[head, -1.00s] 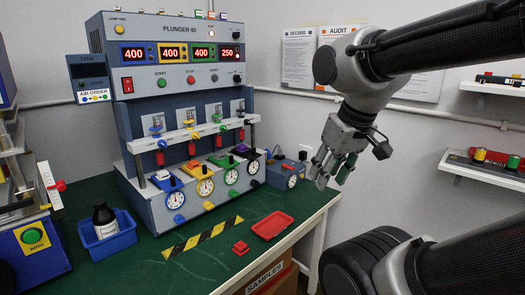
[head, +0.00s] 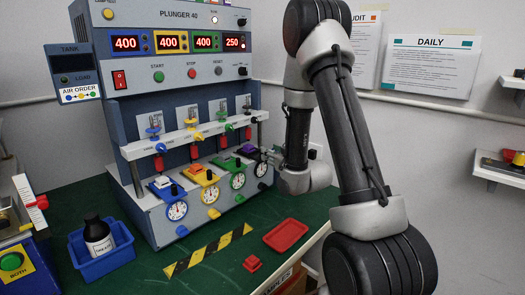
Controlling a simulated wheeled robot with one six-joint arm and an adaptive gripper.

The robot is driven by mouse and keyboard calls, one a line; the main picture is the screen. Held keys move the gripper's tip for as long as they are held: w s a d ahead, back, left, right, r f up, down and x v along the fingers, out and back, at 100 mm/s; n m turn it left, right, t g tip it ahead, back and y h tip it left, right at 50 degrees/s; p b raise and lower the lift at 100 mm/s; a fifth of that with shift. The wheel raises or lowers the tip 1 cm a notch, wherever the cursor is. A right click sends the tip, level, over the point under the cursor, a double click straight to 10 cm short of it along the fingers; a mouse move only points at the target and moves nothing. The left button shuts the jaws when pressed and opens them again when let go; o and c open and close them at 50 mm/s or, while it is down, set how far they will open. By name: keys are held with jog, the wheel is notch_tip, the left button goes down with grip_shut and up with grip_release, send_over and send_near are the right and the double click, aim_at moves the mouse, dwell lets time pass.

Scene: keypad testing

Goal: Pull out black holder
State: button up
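The machine has a row of holders on its lower ledge. The rightmost one (head: 247,150) looks black with a purple top, and I take it for the black holder; it sits in its slot under the last plunger. To its left are the green holder (head: 221,162), the yellow holder (head: 194,173) and the blue and white holder (head: 160,187). My wrist is low at the machine's right side, close to the black holder. My gripper (head: 273,160) is mostly hidden there; I cannot tell its opening or whether it touches the holder.
The machine's panel (head: 180,50) shows lit displays. A blue tray (head: 105,262) with a dark bottle stands at the front left. A red tray (head: 286,235), a small red block (head: 252,263) and a striped strip (head: 208,249) lie on the green table.

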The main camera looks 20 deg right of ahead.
jog(key=shift+t, duration=0.6)
jog(key=w, duration=0.5)
jog(key=w+f, duration=0.1)
jog(key=w, duration=0.1)
jog(key=shift+w+a, duration=0.15)
jog(key=shift+a, duration=0.1)
grip_shut()
